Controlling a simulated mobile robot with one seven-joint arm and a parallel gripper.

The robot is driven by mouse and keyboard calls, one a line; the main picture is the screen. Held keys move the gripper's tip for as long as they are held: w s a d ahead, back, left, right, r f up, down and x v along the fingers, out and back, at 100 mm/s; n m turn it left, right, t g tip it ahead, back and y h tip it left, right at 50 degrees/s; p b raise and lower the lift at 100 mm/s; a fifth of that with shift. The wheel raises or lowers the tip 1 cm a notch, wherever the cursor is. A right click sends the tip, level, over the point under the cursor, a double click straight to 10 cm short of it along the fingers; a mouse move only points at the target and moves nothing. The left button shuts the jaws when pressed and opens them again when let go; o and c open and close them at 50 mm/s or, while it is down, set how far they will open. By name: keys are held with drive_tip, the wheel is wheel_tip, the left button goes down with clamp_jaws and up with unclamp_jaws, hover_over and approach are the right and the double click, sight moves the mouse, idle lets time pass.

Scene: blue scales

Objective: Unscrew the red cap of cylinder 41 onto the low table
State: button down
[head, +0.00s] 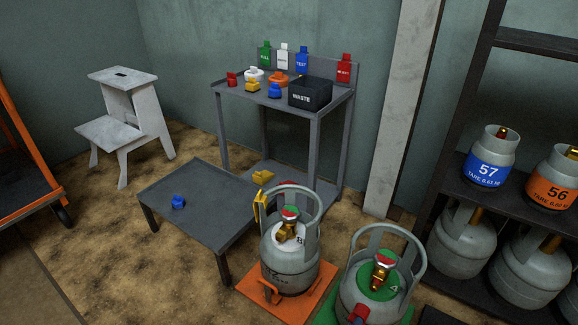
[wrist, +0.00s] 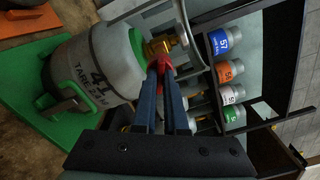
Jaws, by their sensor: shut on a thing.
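Cylinder 41 (wrist: 95,62) is grey with a green collar and a brass valve (wrist: 166,44). It stands upright on a green scale (wrist: 28,125). It also shows at the lower right of the head view (head: 362,290). My gripper (wrist: 163,72) has its blue fingers closed on the red cap (wrist: 166,62). The cap is at the end of the brass valve; whether it is still threaded on cannot be told.
A second grey cylinder (head: 290,265) on an orange scale (head: 325,300) stands between cylinder 41 and the low table. A rack (head: 450,165) with several cylinders is at right. Behind are a tall bench (head: 318,118) with a black waste bin (head: 310,92) and a white step stool (head: 122,130).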

drive_tip(key=shift+s+a, duration=0.35)
drive_tip(key=shift+s, duration=0.25)
drive_tip(key=s+a+r+n+t+y+p, duration=0.1)
drive_tip(key=s+a+r+n+y+p, duration=0.25)
drive_tip(key=r, duration=0.65)
drive_tip(key=s+a+r+n+t+y+p, duration=0.1)
drive_tip(key=s+a+r+y+p, duration=0.15)
drive_tip(key=a+r+p, duration=0.55)
drive_tip(key=s+a+r+n+t+y+p, duration=0.1)
drive_tip(key=s+a+r+n+y+p, duration=0.2)
drive_tip(key=r, duration=0.9)
wheel_tip(320, 180, up, 29)
drive_tip(key=s+d+y+p, duration=0.1)
drive_tip(key=p, duration=3.8)
drive_tip(key=shift+s+r+m, duration=0.2)
drive_tip(key=shift+s+m, duration=0.1)
drive_tip(key=shift+m, duration=0.05)
drive_tip(key=shift+w, duration=0.1)
